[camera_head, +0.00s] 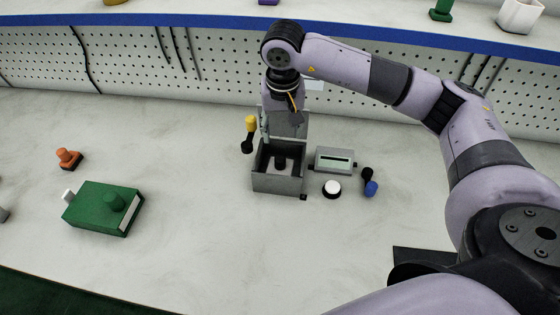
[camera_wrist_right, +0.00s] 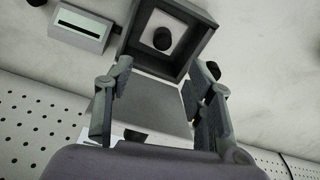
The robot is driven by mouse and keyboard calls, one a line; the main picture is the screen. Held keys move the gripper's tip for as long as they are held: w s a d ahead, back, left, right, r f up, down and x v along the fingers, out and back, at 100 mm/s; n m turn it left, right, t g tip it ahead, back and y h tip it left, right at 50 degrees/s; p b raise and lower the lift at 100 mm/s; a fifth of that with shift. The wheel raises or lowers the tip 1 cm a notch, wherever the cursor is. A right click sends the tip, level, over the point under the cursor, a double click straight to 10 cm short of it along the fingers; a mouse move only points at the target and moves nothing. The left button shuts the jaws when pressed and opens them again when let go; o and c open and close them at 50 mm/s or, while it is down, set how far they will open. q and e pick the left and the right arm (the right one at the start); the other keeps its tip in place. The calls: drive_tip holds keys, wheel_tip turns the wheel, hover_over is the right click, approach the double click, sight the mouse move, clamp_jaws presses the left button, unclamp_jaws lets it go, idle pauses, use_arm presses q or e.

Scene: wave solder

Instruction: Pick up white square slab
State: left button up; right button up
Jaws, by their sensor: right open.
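A small white flat rectangle (camera_head: 313,85) shows in front of the perforated back panel, just right of my right gripper; I cannot tell if it is the white square slab. A white patch (camera_wrist_right: 117,131) also shows low in the right wrist view, partly hidden by my wrist. My right gripper (camera_wrist_right: 163,68) is open, its fingers apart on either side of the raised grey lid (camera_wrist_right: 155,98) of an open grey box (camera_head: 278,184). Nothing is seen held between the fingers. In the head view the gripper is mostly hidden behind its wrist. My left gripper is out of view.
A green block (camera_head: 95,212) lies left. The front worktop is clear.

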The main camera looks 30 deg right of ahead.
sight(280, 158)
drive_tip(key=f, duration=0.2)
drive_tip(key=f+p, duration=0.1)
drive_tip(key=f, duration=0.2)
drive_tip(key=w+f, duration=0.1)
drive_tip(key=f, duration=0.1)
drive_tip(key=shift+d+f, duration=0.15)
drive_tip(key=shift+d, duration=0.1)
drive_tip(key=shift+f+p, duration=0.5)
drive_tip(key=shift+p, duration=0.1)
drive_tip(key=f, duration=0.1)
drive_tip(key=f+p, duration=0.1)
drive_tip(key=f, duration=0.1)
drive_tip(key=shift+w+a+f, duration=0.1)
drive_tip(key=shift+w+f, duration=0.15)
drive_tip(key=shift+f, duration=0.1)
drive_tip(key=shift+f+p, duration=0.3)
drive_tip(key=shift+f, duration=0.1)
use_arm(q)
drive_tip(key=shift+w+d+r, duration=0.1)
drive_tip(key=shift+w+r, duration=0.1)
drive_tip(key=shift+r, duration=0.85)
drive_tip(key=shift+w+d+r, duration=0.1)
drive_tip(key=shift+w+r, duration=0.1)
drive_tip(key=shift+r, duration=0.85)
use_arm(e)
drive_tip(key=c, duration=1.2)
drive_tip(key=shift+o, duration=0.2)
